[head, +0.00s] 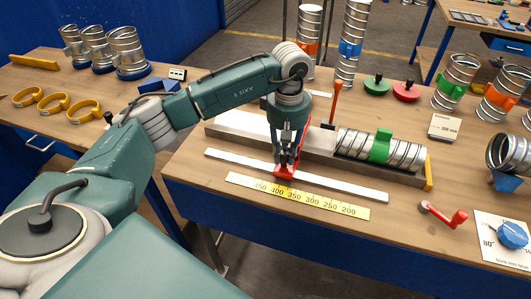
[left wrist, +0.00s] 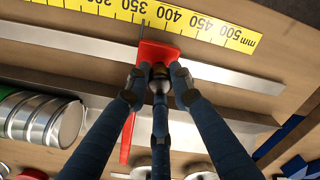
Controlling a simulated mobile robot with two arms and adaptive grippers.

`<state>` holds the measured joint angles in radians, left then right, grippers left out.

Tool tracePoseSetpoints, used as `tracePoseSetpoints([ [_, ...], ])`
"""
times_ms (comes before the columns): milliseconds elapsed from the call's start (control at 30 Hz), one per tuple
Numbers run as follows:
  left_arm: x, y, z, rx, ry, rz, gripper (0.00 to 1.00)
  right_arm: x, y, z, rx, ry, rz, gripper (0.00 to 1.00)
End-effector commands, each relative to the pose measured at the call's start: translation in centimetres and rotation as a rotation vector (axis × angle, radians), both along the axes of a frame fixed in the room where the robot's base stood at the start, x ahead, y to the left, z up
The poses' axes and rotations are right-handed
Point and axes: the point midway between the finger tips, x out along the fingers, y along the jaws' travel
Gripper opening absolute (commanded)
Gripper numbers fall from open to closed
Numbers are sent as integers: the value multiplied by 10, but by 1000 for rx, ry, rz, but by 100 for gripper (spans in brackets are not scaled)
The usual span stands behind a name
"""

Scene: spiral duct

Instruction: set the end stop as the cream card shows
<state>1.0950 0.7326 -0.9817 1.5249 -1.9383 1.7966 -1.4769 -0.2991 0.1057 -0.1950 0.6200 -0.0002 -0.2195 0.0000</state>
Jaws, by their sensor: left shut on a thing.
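The red end stop (head: 285,168) sits on the flat metal strip (head: 340,184) along the yellow mm scale (head: 300,196). My left gripper (head: 287,160) is shut on it. In the left wrist view the fingers close around the red end stop (left wrist: 155,52), and its thin dark pointer reaches the yellow scale (left wrist: 205,28) between 350 and 400. The exact reading cannot be told. A small cream card (head: 444,127) lies at the right; its print is too small to read. My right gripper is not in view.
A spiral duct (head: 380,149) with a green clamp lies in the trough behind the strip. An orange lever (head: 335,103) stands upright behind the stop. A red crank (head: 445,217) and a white dial card (head: 500,245) are at the right. Yellow rings (head: 55,102) lie at the left.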

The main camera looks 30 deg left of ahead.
Motion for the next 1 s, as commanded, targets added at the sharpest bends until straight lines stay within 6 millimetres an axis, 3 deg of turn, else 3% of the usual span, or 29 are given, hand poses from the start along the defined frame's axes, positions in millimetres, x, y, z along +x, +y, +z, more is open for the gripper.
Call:
tracePoseSetpoints([
  [100,9,-31,0,-3,-5,-3,0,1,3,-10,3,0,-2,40],
  [333,17,-66,0,-3,-4,0,0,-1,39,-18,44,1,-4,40],
  [533,20,-77,1,-3,-4,1,0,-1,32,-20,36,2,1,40],
  [867,20,-76,2,0,-4,2,0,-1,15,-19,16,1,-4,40],
  [900,20,-76,2,0,-4,3,30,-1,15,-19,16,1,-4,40],
  [967,20,-76,2,-1,-3,3,41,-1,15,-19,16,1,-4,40],
  [1000,20,-76,1,-1,-3,3,41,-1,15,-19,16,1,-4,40],
])
